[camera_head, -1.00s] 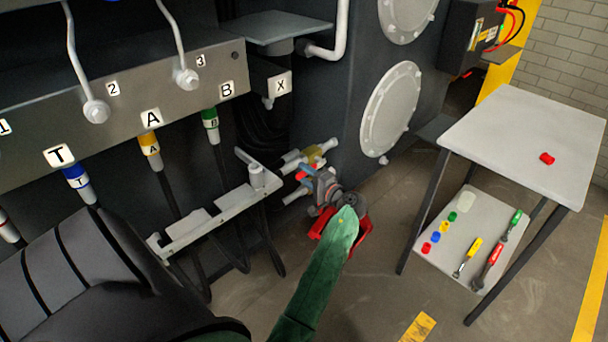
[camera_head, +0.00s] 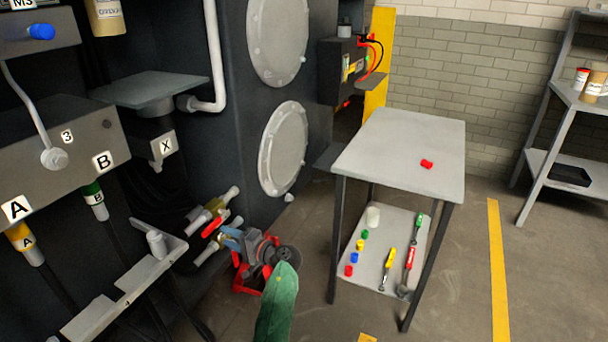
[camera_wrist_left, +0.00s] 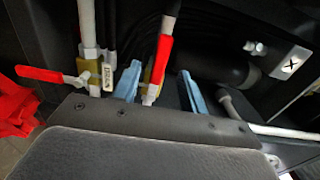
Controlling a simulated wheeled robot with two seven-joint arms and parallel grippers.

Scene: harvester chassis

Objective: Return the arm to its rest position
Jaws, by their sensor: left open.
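My left gripper (camera_head: 228,238) is low by the machine's side, close to two valves. In the left wrist view its two light blue fingers (camera_wrist_left: 159,70) stand apart. A valve with a raised red lever (camera_wrist_left: 164,62) shows in the space between them; I cannot tell whether they touch it. A second valve with a sideways red lever (camera_wrist_left: 45,75) is left of the fingers. In the head view the valves' red lever (camera_head: 215,226) is just up and left of the gripper. My right gripper is not in view.
A grey table (camera_head: 395,150) with a red cap (camera_head: 426,163) stands right of the gripper. Its lower shelf (camera_head: 378,222) holds caps and tools. A hose bracket (camera_head: 120,285) is at left. A red object (camera_head: 247,278) is below the gripper. Floor is clear right of the table.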

